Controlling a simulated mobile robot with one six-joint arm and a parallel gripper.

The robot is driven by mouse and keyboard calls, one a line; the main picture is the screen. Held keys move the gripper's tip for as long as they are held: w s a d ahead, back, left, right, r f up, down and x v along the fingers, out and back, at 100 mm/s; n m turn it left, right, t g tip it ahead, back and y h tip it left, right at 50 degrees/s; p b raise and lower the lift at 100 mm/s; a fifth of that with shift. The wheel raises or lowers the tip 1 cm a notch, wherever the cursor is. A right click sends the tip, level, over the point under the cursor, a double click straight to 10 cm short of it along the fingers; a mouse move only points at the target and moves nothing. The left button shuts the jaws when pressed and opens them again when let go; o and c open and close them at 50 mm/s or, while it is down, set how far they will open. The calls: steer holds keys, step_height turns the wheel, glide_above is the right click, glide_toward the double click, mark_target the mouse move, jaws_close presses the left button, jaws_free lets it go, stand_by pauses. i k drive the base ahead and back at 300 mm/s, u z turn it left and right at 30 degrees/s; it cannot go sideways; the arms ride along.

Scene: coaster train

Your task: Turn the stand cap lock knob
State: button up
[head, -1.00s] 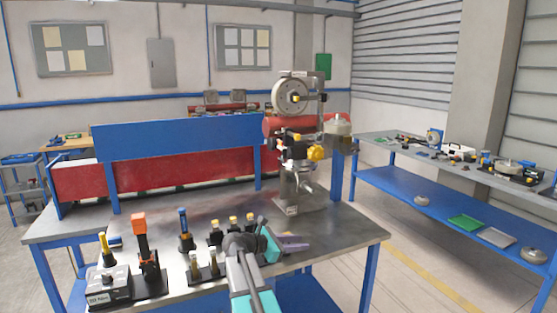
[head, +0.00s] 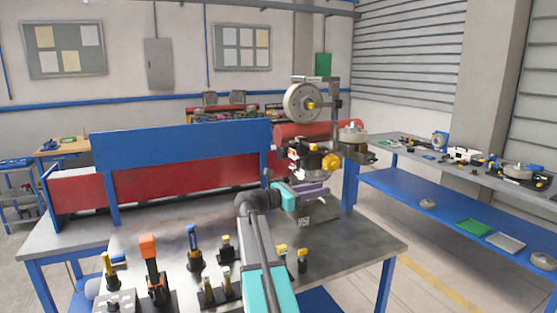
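A stand assembly with a grey wheel (head: 302,103) on an upright post stands at the right end of the workbench. A yellow knob (head: 331,162) sticks out of the stand's middle, beside a black and white body. I cannot tell which of these is the cap lock knob. My gripper (head: 322,189), with purple fingers, is just below the yellow knob and in front of the stand's lower part, which it hides. It looks apart from the knob. Its finger opening is too small to make out.
Several tools and holders with orange, blue and yellow tops (head: 150,247) stand at the workbench's front left. A blue and red panel (head: 185,165) runs along its back. The bench top (head: 360,238) is clear at right. A side table (head: 470,171) with parts stands further right.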

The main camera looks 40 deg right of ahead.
mark_target(299, 162)
steer(key=i, duration=0.95)
steer(key=z, duration=0.05)
